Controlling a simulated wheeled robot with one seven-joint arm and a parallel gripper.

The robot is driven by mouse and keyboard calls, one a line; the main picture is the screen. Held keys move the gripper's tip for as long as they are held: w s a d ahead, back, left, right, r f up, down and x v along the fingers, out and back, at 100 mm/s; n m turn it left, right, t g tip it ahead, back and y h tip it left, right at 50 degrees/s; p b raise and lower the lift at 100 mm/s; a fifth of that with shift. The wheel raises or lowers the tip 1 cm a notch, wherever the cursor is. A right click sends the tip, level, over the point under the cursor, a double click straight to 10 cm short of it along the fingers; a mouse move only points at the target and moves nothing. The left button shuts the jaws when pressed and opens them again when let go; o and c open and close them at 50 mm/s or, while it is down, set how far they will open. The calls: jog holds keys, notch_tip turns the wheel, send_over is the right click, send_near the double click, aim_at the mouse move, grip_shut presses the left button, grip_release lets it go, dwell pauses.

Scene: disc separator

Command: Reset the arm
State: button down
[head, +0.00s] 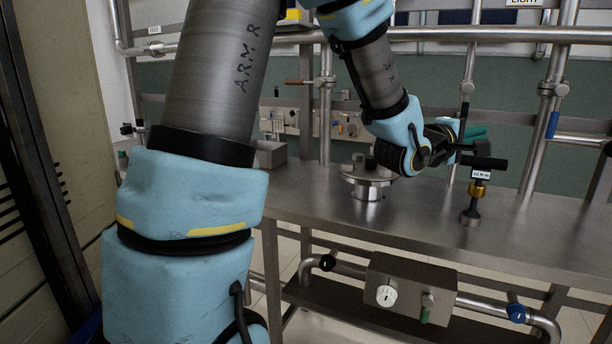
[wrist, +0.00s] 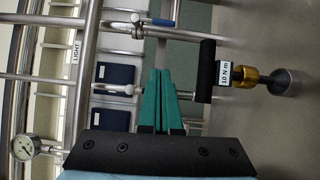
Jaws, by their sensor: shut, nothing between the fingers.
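My arm reaches from the upper left of the head view over the steel bench. My gripper (head: 480,132) has green fingers and points right, above the bench. In the wrist view my gripper (wrist: 160,72) shows both green fingers together, with nothing held between them. A black-handled T-shaped tool (head: 483,163) labelled 10 N m stands upright on the bench just below the gripper in the head view. The same tool (wrist: 207,70) lies right of the fingers in the wrist view, apart from them.
A round metal flanged fitting (head: 366,189) stands on the bench (head: 310,205), left of the tool and partly behind my wrist. Steel pipes (head: 545,110) rise behind the bench. A pressure gauge (wrist: 25,147) shows in the wrist view.

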jog(key=w+a+f+m+y, duration=0.1)
jog(key=w+a+f+y, duration=0.3)
jog(key=a, duration=0.4)
jog(key=w+a+f+m+y, duration=0.1)
jog(key=w+a+f+y, duration=0.1)
jog(key=a+f+y, duration=0.4)
jog(key=s+a+f+m+g+y, duration=0.15)
jog(key=a+f, duration=0.25)
jog(key=a, duration=0.4)
jog(key=s+a+f+m+g+y, duration=0.1)
jog(key=s+a+f+y, duration=0.15)
jog(key=a, duration=0.45)
jog(key=s+a+f+m+g+y, duration=0.1)
jog(key=s+a+f+m+g, duration=0.15)
jog(key=s+a, duration=0.35)
jog(key=s+a+f+m+g, duration=0.1)
jog(key=s+a+g, duration=0.2)
jog(key=s+a, duration=0.25)
notch_tip(320, 180, up, 12)
jog(key=p, duration=1.2)
jog(key=shift+w+a+f+p, duration=0.25)
jog(key=shift+w+p, duration=0.05)
